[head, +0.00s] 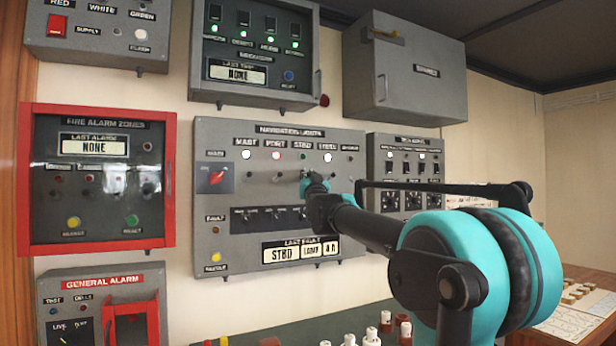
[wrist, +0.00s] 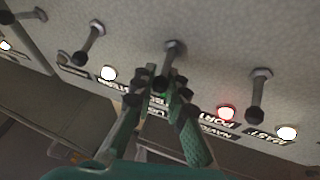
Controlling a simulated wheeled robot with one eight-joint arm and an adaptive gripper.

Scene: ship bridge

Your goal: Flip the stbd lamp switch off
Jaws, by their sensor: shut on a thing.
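The grey navigation lights panel (head: 225,250) is on the wall in the middle of the head view, with labels for mast, port, stbd and another lamp. My gripper (head: 310,180) is at the panel below the stbd label (head: 302,144). In the wrist view my gripper (wrist: 160,85) has its two fingers closed around the lever of the stbd lamp switch (wrist: 173,50), a metal toggle whose base shows beyond the fingertips. The fingers hide most of the lever and much of the stbd lamp, so its switch position is unclear.
Neighbouring toggles stand on both sides in the wrist view, one at right (wrist: 258,92) and one at left (wrist: 90,45). The port lamp (wrist: 226,113) glows red. A red-framed fire alarm panel (head: 25,180) is at left and a grey box (head: 405,75) at upper right.

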